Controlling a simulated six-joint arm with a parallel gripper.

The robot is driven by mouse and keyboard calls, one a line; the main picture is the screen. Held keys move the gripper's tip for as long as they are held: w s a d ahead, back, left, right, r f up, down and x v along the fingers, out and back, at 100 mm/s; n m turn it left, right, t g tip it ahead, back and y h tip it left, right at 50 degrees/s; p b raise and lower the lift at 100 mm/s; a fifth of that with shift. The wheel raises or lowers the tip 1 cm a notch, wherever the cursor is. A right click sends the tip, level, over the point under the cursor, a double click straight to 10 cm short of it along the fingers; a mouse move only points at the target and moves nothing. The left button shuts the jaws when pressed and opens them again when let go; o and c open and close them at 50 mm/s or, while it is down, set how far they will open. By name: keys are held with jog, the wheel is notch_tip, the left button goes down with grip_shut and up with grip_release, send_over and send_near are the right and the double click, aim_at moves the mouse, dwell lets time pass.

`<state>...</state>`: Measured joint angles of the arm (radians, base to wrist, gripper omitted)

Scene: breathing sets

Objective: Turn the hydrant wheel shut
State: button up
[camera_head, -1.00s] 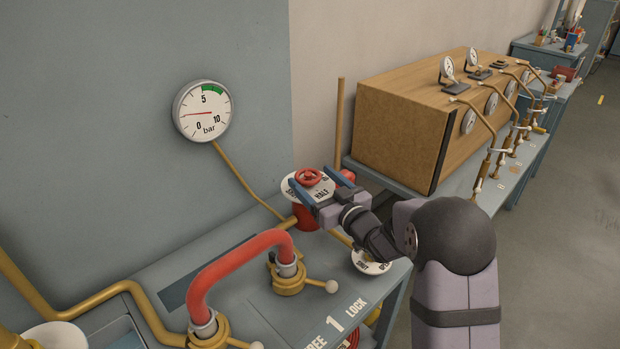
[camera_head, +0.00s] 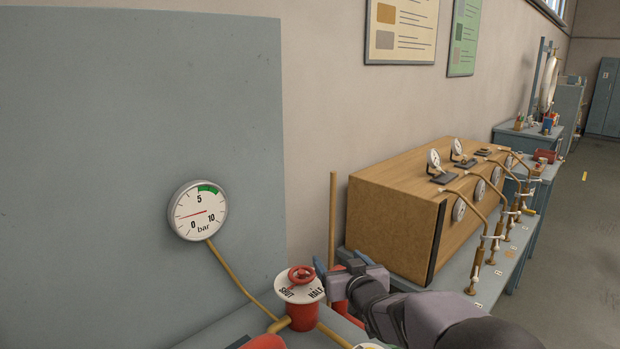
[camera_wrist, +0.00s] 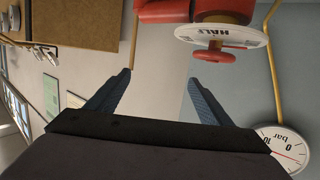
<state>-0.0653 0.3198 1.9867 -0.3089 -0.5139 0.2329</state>
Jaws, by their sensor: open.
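The red hydrant wheel (camera_head: 301,274) sits on top of a red hydrant body (camera_head: 302,314), above a white dial disc (camera_head: 291,291) lettered SHUT and HALF. My gripper (camera_head: 338,262) is just right of the wheel in the head view, partly hidden by its own wrist. In the wrist view, my gripper (camera_wrist: 157,85) has its blue fingers spread apart with nothing between them. The wheel (camera_wrist: 222,56) and disc (camera_wrist: 222,34) show there beyond the right finger, outside the gap.
A round bar gauge (camera_head: 197,210) hangs on the grey panel at left, its needle well below the green zone. A brass pipe (camera_head: 232,272) runs beneath it. A large wooden box (camera_head: 390,220) and several brass pipes with valves stand on the bench at right.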

jog(key=s+d+f+g+h+p, duration=0.1)
jog(key=s+d+f+g, duration=0.1)
jog(key=s, duration=0.3)
jog(key=s+d+f+m+g+h+p, duration=0.1)
jog(key=s+d+f+g, duration=0.1)
jog(key=s+f, duration=0.2)
jog(key=s+d+f+g+h+p, duration=0.1)
jog(key=s+d+f+g, duration=0.1)
jog(key=s, duration=0.5)
jog(key=shift+d+f+m+g, duration=0.4)
jog(key=shift+f+g, duration=0.1)
jog(key=shift+g, duration=0.1)
jog(key=s+f+g+p, duration=0.1)
jog(key=s+f+g, duration=0.1)
jog(key=s, duration=0.9)
jog(key=s+d+f+g+p, duration=0.1)
jog(key=s+g, duration=0.4)
jog(key=s, duration=0.7)
jog(key=shift+s+f+m+g+p, duration=0.15)
jog(key=shift+f+m+g+p, duration=0.15)
jog(key=shift+f+m, duration=0.1)
